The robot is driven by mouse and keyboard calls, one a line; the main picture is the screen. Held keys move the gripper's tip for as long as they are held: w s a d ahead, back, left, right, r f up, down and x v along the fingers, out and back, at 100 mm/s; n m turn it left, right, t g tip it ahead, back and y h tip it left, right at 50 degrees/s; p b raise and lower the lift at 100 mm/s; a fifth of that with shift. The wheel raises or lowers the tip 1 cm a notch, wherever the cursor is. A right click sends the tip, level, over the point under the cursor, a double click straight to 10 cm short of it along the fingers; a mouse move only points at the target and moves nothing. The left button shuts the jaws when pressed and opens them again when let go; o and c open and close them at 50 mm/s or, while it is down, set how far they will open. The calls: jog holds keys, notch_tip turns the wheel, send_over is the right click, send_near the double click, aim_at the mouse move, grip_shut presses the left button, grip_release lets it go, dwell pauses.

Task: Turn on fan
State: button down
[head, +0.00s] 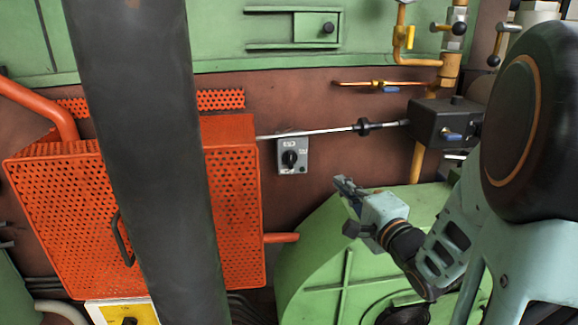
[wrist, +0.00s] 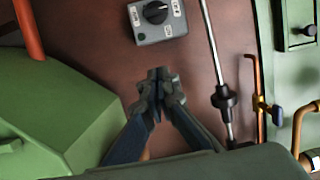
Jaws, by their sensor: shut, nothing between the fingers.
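A small grey switch box (head: 293,154) with a black rotary knob (head: 290,158) is mounted on the brown wall, in the middle of the head view. It also shows at the top of the wrist view as a grey box (wrist: 158,25) with a black knob (wrist: 155,12) and white labels too small to read. My gripper (head: 342,184) is shut and empty, to the lower right of the switch box in the head view. In the wrist view my gripper (wrist: 157,76) is below the box, apart from it. The large green rounded housing (head: 345,250) stands below.
An orange perforated guard (head: 232,200) stands left of the switch. A thin metal rod (head: 310,132) runs just above the switch to a black box (head: 440,122). Pipes with a yellow-handled valve (head: 405,37) are at upper right.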

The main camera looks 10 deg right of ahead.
aim_at(296, 162)
jog(key=shift+a+f, duration=0.1)
jog(key=shift+a, duration=0.45)
jog(key=w+a, duration=0.2)
jog(key=w, duration=0.1)
jog(key=w+a, duration=0.1)
jog(key=w, duration=0.2)
jog(key=w+a+p, duration=0.1)
jog(key=w+a, duration=0.1)
jog(key=w, duration=0.1)
jog(key=shift+w+a, duration=0.3)
jog(key=shift+w, duration=0.05)
jog(key=shift+a, duration=0.4)
jog(key=shift+w+f, duration=0.1)
jog(key=shift+w, duration=0.05)
